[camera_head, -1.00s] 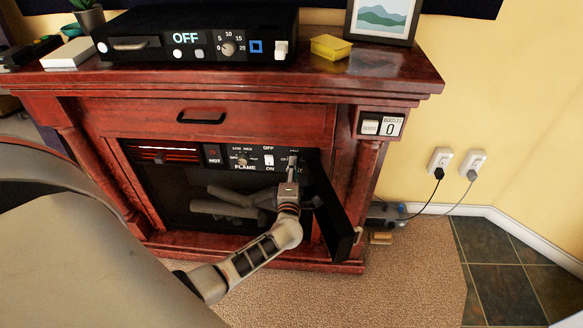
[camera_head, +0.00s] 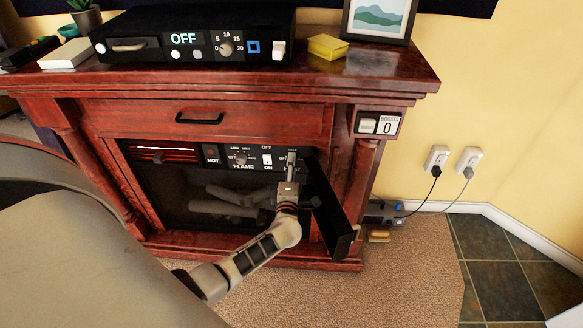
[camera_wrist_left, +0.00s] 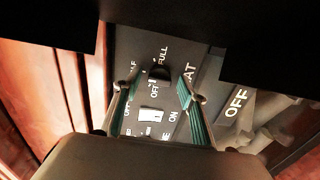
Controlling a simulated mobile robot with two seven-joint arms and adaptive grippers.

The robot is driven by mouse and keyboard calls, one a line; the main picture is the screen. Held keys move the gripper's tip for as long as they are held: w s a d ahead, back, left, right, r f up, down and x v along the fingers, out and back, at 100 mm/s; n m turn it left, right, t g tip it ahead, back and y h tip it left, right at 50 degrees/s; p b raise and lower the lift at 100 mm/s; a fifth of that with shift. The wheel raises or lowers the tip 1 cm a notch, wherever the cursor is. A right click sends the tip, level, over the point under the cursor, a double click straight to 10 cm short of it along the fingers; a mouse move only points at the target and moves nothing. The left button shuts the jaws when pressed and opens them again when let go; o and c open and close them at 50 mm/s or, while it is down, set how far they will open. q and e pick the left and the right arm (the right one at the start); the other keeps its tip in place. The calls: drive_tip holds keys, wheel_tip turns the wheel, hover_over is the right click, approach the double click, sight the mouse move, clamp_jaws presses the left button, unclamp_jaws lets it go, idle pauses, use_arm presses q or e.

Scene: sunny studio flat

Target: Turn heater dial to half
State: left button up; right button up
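The heater (camera_head: 225,215) is a dark fireplace insert in a red wooden surround, with a black control panel along its top. Its heat dial (camera_wrist_left: 158,72) is a small black knob in the left wrist view, with OFF, HALF and FULL lettering around it. My left gripper (camera_head: 291,156) is at the right end of the panel and largely hides this dial in the head view. In the left wrist view, the left gripper's fingers (camera_wrist_left: 157,88) are apart, with the dial between their tips. I cannot tell contact or the dial's exact setting. My right gripper is not in view.
An open black panel door (camera_head: 332,215) stands just right of my left gripper. The flame dial (camera_head: 240,158) and a white switch (camera_head: 267,160) are left of it. A black box (camera_head: 200,35) sits on the mantel. Wall plugs and cables (camera_head: 437,160) are at right.

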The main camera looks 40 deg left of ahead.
use_arm(q)
drive_tip(key=v, duration=1.2)
drive_tip(key=shift+s, duration=0.1)
idle(0.4)
